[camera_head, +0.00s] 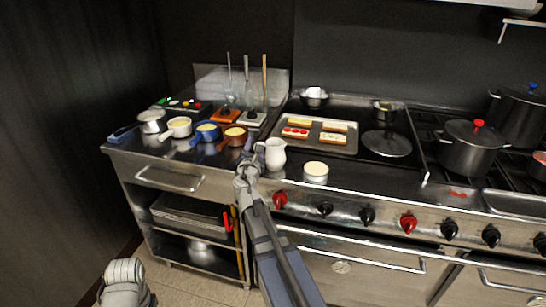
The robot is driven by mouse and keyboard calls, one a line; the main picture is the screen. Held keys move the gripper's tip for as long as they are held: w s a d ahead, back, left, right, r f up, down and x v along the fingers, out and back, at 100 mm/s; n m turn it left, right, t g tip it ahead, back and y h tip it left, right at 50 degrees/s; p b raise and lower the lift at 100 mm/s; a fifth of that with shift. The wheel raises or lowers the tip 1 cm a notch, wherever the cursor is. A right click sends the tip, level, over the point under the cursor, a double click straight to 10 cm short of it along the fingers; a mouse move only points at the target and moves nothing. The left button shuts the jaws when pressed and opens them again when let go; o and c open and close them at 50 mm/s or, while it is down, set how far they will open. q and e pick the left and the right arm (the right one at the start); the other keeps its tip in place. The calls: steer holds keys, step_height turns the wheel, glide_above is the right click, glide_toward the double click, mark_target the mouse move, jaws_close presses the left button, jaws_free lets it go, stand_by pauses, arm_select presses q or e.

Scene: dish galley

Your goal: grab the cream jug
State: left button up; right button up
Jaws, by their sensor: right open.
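The cream jug (275,154) is a small white pitcher standing upright on the steel counter near its front edge, with its handle on the left side. My right gripper (248,166) is open, just left of and in front of the jug, close to the handle. I cannot tell whether it touches the jug. My left gripper is not in view; only a grey part of my left arm shows at the lower left.
Several small pans (207,132) stand left of the jug. A metal tray (343,147) of topped slices lies behind it to the right. A round tin with a pale top (316,171) stands right of the jug. A lidded pot (470,147) is on the stove.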

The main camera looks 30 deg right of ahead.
steer(key=x, duration=0.2)
steer(key=shift+w+d, duration=0.25)
steer(key=shift+w, duration=0.05)
steer(key=shift+s, duration=0.1)
steer(key=shift+c, duration=0.2)
jaws_close()
stand_by(0.8)
